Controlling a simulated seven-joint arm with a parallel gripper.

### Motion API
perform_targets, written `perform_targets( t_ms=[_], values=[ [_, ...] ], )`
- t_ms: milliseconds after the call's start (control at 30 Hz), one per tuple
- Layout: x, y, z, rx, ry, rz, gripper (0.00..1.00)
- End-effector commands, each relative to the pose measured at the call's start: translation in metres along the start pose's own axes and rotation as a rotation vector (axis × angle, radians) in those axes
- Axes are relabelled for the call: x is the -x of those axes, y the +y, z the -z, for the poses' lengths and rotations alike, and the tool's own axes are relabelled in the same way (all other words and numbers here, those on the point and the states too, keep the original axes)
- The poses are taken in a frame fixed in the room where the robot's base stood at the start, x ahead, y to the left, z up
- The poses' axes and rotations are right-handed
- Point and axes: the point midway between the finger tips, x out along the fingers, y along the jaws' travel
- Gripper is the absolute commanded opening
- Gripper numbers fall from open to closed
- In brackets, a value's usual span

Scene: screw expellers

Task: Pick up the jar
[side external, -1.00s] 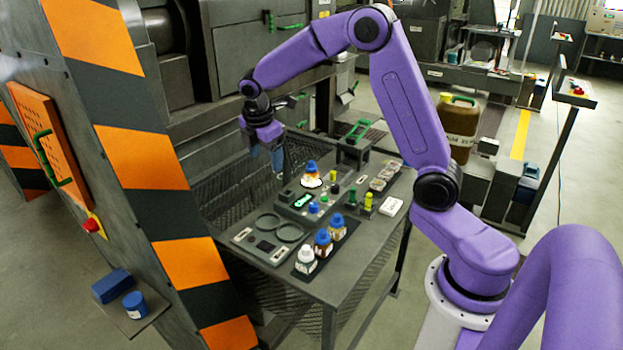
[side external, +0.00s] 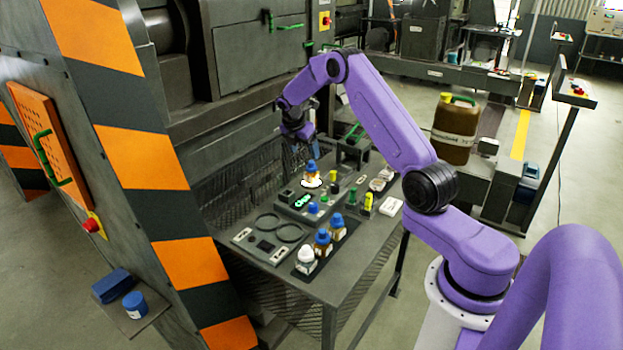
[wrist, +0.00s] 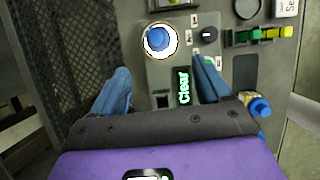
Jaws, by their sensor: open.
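An amber jar with a blue cap (side external: 312,174) stands upright on a lit white round spot of the grey device on the table. In the wrist view its blue cap (wrist: 157,39) shows from above, ahead of the fingertips. My gripper (side external: 308,147) hangs just above the jar in the side view, with its fingers pointing down. In the wrist view my gripper (wrist: 163,82) has its two blue fingers wide apart and nothing between them. The jar's body is mostly hidden under its cap in the wrist view.
Two blue-capped jars (side external: 322,243) and a white-capped jar (side external: 306,262) stand in a row nearer the table's front. The device has a dark knob (wrist: 209,34) and a green "Clear" display (wrist: 184,87). A mesh panel (wrist: 60,50) lies left of it.

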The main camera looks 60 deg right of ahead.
Motion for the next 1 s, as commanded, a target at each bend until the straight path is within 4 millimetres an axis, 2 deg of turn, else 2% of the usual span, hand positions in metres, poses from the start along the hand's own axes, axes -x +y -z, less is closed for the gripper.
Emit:
perform_targets(
  t_ms=[100,300,567,800,1000],
  values=[
    [-0.024,0.000,0.000,-0.001,0.001,0.002,0.77],
    [-0.057,0.000,0.000,-0.001,0.001,0.002,0.77],
    [-0.073,0.000,0.000,-0.002,0.000,0.000,0.77],
    [-0.104,0.001,-0.003,-0.002,0.001,0.001,0.77],
    [-0.121,0.001,-0.003,-0.001,0.001,-0.001,0.77]
  ],
)
